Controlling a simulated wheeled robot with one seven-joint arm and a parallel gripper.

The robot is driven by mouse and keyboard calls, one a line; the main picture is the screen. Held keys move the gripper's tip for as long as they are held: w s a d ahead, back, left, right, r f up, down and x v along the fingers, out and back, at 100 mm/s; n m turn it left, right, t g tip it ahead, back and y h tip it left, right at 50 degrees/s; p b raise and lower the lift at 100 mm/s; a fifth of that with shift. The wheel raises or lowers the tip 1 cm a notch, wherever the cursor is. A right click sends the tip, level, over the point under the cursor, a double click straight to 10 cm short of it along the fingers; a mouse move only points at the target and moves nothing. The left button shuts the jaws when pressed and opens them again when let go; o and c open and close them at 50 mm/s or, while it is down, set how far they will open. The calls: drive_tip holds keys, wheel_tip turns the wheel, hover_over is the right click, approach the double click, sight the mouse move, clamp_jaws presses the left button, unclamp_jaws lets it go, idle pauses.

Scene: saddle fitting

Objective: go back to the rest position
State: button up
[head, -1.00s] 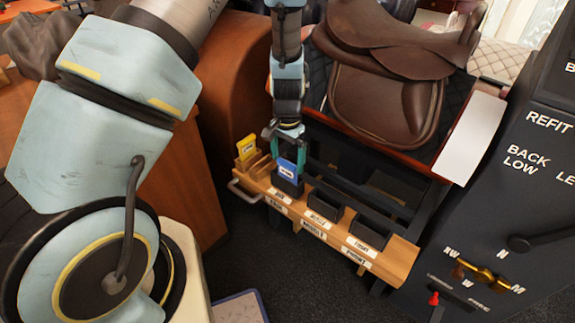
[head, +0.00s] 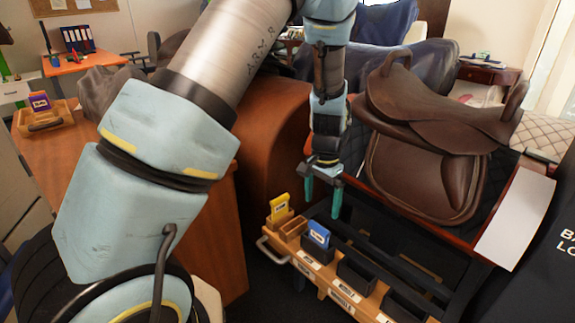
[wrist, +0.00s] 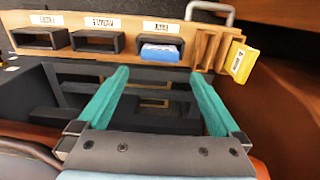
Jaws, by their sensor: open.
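My gripper (head: 323,197) is open and empty, with its two green fingers pointing down above the wooden rack (head: 292,257). In the wrist view the fingers (wrist: 160,85) are spread wide with nothing between them. A blue card (head: 319,234) stands in the first black slot of the rack, below and apart from the fingers. It also shows in the wrist view (wrist: 160,53). A yellow card (head: 279,207) stands in the wooden holder at the rack's left end; the wrist view shows it at the right (wrist: 241,63).
A brown saddle (head: 435,130) sits right of my gripper on a stand with a white panel (head: 515,218). A brown wooden cabinet (head: 270,130) stands behind and left. Two black slots beside the blue card look empty.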

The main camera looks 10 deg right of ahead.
drive_tip(key=s+a+r+n+p, duration=0.1)
drive_tip(key=a+r+n+p, duration=0.1)
drive_tip(key=a+r, duration=0.5)
drive_tip(key=s+a+r+n+t+p, duration=0.1)
drive_tip(key=a+r+n+p, duration=0.2)
drive_tip(key=a, duration=1)
drive_tip(key=s+a+r+n+p, duration=0.2)
drive_tip(key=a+r+n, duration=0.4)
drive_tip(key=a+r, duration=0.4)
drive_tip(key=shift+r+t, duration=0.3)
drive_tip(key=shift+r, duration=0.1)
drive_tip(key=shift+a, duration=0.1)
drive_tip(key=shift+c, duration=0.4)
